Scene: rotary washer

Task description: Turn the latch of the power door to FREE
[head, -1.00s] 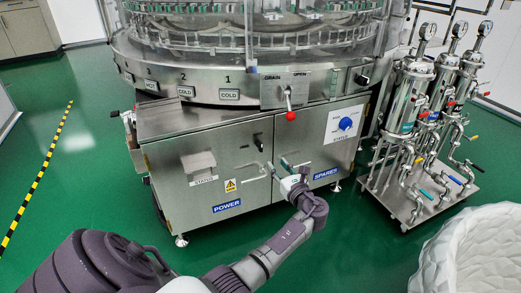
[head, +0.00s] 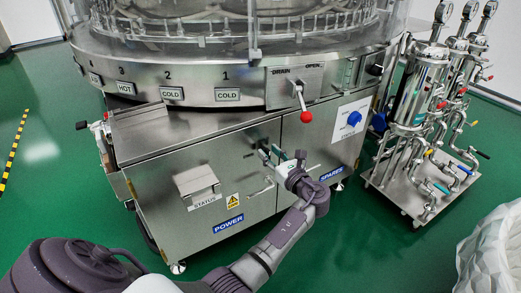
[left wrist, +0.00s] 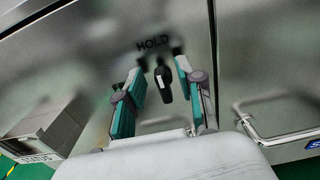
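The power door (head: 185,222) is a shut steel panel with a blue POWER label (head: 228,224). Its latch (left wrist: 162,85) is a small black handle with a pale face in the left wrist view, hanging roughly upright below the word HOLD (left wrist: 153,42). My left gripper (left wrist: 160,69), also in the head view (head: 272,157), is open. Its teal-padded fingers stand on either side of the latch, with visible gaps. I cannot see FREE lettering. In the head view, the gripper hides most of the latch. My right gripper is out of view.
A door handle (left wrist: 285,128) and the SPARES door (head: 320,150) lie to the right. The STATUS box (head: 196,180) sticks out at the left. A red-knobbed lever (head: 305,116) is above. Filter columns (head: 420,90) stand at the right.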

